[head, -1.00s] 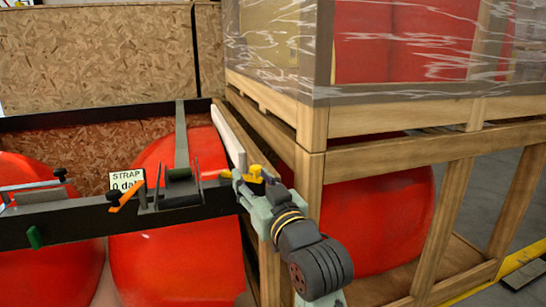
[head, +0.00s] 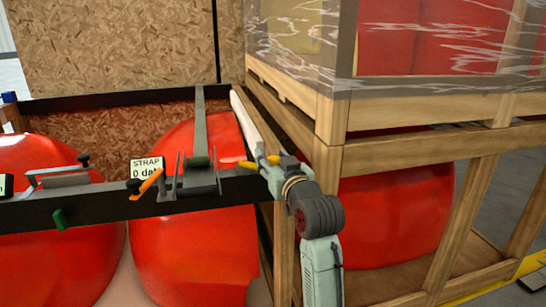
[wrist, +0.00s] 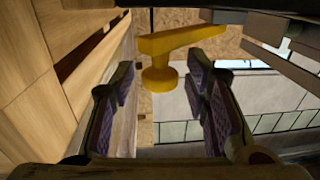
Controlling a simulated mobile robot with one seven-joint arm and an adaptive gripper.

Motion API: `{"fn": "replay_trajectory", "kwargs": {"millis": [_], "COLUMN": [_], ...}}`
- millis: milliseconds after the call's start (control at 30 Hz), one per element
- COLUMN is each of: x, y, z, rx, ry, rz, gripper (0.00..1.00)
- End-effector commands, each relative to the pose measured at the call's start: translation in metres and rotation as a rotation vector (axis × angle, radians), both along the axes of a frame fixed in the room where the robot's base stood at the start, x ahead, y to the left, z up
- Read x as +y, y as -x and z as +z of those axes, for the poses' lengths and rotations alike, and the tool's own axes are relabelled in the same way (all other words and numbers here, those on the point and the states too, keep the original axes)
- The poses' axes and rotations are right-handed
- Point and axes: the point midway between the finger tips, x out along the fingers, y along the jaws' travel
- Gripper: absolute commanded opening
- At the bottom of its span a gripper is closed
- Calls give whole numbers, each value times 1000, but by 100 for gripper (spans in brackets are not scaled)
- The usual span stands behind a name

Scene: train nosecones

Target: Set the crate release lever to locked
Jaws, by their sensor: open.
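A yellow lever (wrist: 185,42) with a round knob (wrist: 160,78) shows in the wrist view, ahead of and between my finger pads. I take it for the crate release lever. My gripper (head: 262,166) is open, with one pad on each side of the knob and visible gaps on both sides. In the head view a yellow part (head: 238,165) shows beside my gripper, at the right end of the black beam (head: 100,203). My fingers partly cover it. No locked marking is readable.
The wooden crate (head: 330,140) stands close on the right of my arm. Red nosecones (head: 190,250) fill the space below.

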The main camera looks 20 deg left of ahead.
Motion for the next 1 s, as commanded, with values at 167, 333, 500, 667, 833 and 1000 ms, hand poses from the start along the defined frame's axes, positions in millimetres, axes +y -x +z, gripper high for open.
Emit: {"fn": "replay_trajectory", "kwargs": {"millis": [167,333,500,667,833,1000], "x": [1,1,1,0,0,0], "y": [-1,0,0,0,0,0], "z": [0,0,0,0,0,0], "rx": [-1,-1,-1,-1,-1,-1], "ry": [-1,-1,-1,-1,-1,-1], "rz": [0,0,0,0,0,0], "gripper": [42,36,25,14,3,0]}}
